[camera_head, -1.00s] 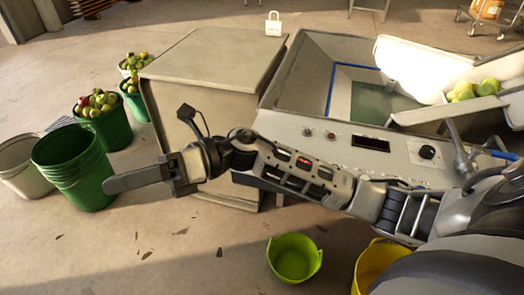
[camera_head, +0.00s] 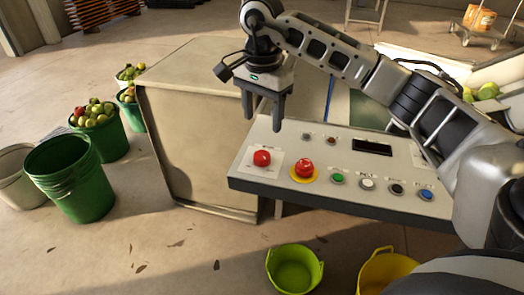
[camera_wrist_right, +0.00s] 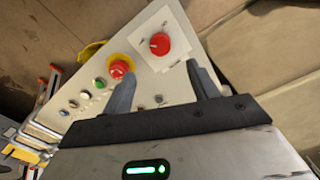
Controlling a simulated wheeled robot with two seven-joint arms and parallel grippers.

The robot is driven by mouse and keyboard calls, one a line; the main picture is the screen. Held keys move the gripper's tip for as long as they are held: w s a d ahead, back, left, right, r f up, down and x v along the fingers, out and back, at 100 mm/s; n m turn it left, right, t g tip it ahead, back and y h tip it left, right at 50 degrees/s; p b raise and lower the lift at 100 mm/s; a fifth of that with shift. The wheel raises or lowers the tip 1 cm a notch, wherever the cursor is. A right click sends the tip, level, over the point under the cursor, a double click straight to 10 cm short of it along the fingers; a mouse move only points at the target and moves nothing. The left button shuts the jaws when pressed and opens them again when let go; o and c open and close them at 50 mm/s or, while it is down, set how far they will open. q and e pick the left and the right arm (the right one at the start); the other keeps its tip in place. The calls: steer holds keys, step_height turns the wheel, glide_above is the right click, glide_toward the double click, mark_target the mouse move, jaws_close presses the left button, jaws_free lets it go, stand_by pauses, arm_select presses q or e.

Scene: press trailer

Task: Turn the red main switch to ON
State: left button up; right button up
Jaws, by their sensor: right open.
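The red main switch (camera_head: 262,157) is a red knob on a white plate at the left end of the grey control panel (camera_head: 240,179). In the right wrist view the red switch (camera_wrist_right: 159,44) shows just beyond and between the fingertips. Its exact handle angle is too small to tell. My right gripper (camera_head: 263,126) points down above the panel, its two fingers apart and empty. It appears above the switch and clear of it. The right gripper's fingers (camera_wrist_right: 160,73) also show in the wrist view. My left gripper is out of view.
A red mushroom button (camera_head: 304,168) on a yellow ring sits right of the switch. Green (camera_head: 337,179), white, black and blue buttons follow. A beige cabinet (camera_head: 195,130) stands left of the panel. Green buckets (camera_head: 72,180) and a lime tub (camera_head: 295,268) are on the floor.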

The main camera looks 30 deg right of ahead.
mark_target(262, 155)
step_height(262, 155, down, 10)
steer(key=shift+f, duration=0.15)
stand_by(0.3)
steer(key=c, duration=1)
